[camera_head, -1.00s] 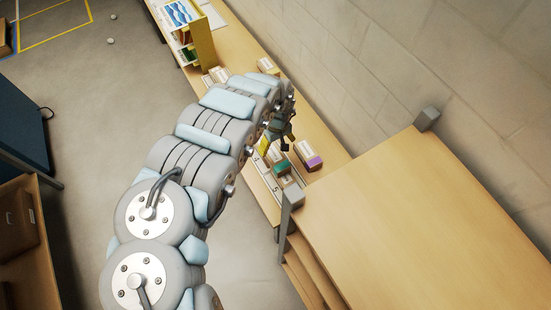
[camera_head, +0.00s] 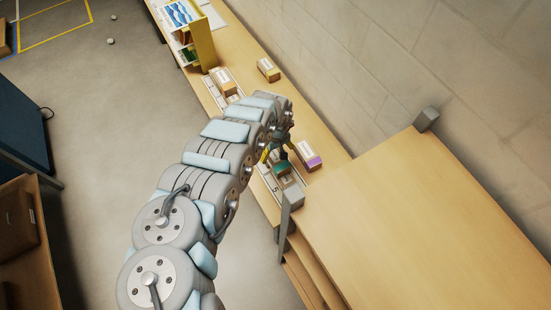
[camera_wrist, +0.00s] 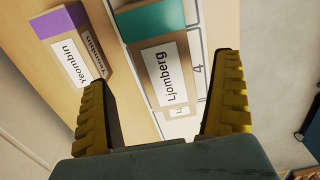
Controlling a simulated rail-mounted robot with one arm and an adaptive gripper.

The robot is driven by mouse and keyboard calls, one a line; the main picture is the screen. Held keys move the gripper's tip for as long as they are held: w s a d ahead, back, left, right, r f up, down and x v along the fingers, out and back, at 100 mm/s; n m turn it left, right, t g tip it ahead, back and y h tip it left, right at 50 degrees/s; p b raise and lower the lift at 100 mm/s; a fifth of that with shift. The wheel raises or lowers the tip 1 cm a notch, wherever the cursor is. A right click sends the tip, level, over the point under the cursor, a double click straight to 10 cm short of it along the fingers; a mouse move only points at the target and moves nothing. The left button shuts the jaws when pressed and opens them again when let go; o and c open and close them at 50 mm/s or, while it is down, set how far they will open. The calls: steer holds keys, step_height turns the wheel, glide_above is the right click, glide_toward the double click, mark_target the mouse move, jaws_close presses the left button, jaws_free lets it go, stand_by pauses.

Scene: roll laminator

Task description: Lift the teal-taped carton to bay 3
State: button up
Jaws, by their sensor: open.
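The teal-taped carton (camera_head: 281,168) sits on the long wooden bench, at its near end. In the wrist view the teal-taped carton (camera_wrist: 152,20) shows a white label reading "Ljomberg", and a bay mark "4" (camera_wrist: 198,69) is printed on the white strip just right of it. My gripper (camera_head: 275,152) is over the bench close to the teal-taped carton. In the wrist view my gripper (camera_wrist: 163,68) is open, with its yellow ribbed fingers spread to either side of the carton's label. I cannot tell how high above it they are. No bay 3 mark is readable.
A purple-taped carton (camera_head: 310,161) labelled "Yeombin" lies beside the teal one, close to my left finger in the wrist view. Other cartons (camera_head: 222,82) and (camera_head: 268,69) stand farther along the bench. A yellow rack (camera_head: 205,50) is beyond. A higher wooden tabletop (camera_head: 420,220) lies right.

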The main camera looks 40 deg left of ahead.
mark_target(275, 156)
steer(key=shift+s+f, duration=0.15)
steer(key=shift+f, duration=2.1)
steer(key=shift+a, duration=0.1)
steer(key=c, duration=1.3)
